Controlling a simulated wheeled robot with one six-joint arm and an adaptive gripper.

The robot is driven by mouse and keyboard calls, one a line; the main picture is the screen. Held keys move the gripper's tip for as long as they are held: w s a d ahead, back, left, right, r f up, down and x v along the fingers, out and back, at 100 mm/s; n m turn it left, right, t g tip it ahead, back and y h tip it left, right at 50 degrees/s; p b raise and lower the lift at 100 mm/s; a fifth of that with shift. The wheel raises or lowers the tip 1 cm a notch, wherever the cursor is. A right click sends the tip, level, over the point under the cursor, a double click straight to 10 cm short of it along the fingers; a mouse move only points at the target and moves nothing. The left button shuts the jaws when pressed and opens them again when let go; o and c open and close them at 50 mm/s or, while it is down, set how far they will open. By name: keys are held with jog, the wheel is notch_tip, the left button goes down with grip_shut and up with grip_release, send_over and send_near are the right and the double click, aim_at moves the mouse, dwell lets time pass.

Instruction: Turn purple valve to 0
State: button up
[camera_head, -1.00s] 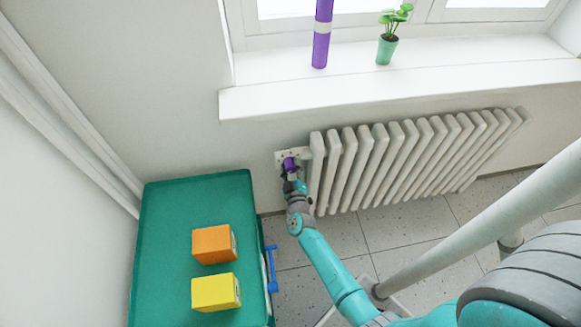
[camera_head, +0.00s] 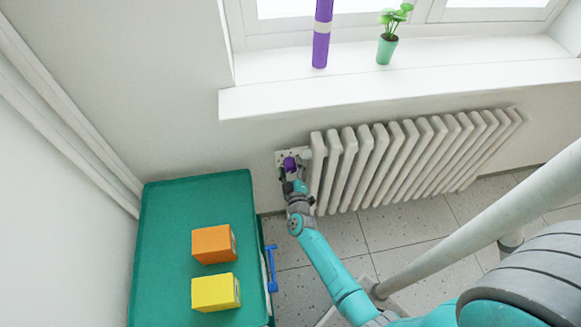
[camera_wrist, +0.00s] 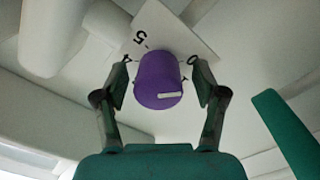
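The purple valve (camera_head: 290,164) is a round knob on a white plate (camera_head: 281,158) on the wall, left of the radiator. In the wrist view the purple valve (camera_wrist: 156,78) shows a white bar on its face, lying near the lower right side. The white plate (camera_wrist: 180,25) carries digits; 5 and 4 are at the knob's upper left and 0 is at its right. My gripper (camera_wrist: 159,68) is open, with one finger on each side of the knob and a visible gap on both sides. In the head view my gripper (camera_head: 290,180) is just below the knob.
The white radiator (camera_head: 415,160) stands close to the right of the valve. A green-topped cabinet (camera_head: 165,235) with an orange box (camera_head: 212,244) and a yellow box (camera_head: 214,292) is at the lower left. The windowsill (camera_head: 440,80) juts out above.

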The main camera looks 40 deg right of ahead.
jog(key=v, duration=1.2)
dwell(0.5)
jog(key=s+a+r+t+y, duration=0.1)
jog(key=s+a+r+y, duration=0.25)
jog(key=s+a, duration=0.4)
jog(key=s+a+r+t+y, duration=0.1)
jog(key=s+a+r+y, duration=0.3)
jog(key=s, duration=0.6)
jog(key=s+a+r+m+g+y, duration=0.1)
jog(key=s+a+r, duration=0.4)
jog(key=s+r, duration=0.7)
notch_tip(320, 180, up, 3)
jog(key=shift+s+a+r+g+y, duration=0.15)
jog(key=shift+s+r+g+y, duration=0.25)
jog(key=shift+y, duration=0.55)
jog(key=shift+w+f, duration=0.1)
jog(key=shift+f, duration=0.05)
jog(key=shift+c, duration=0.2)
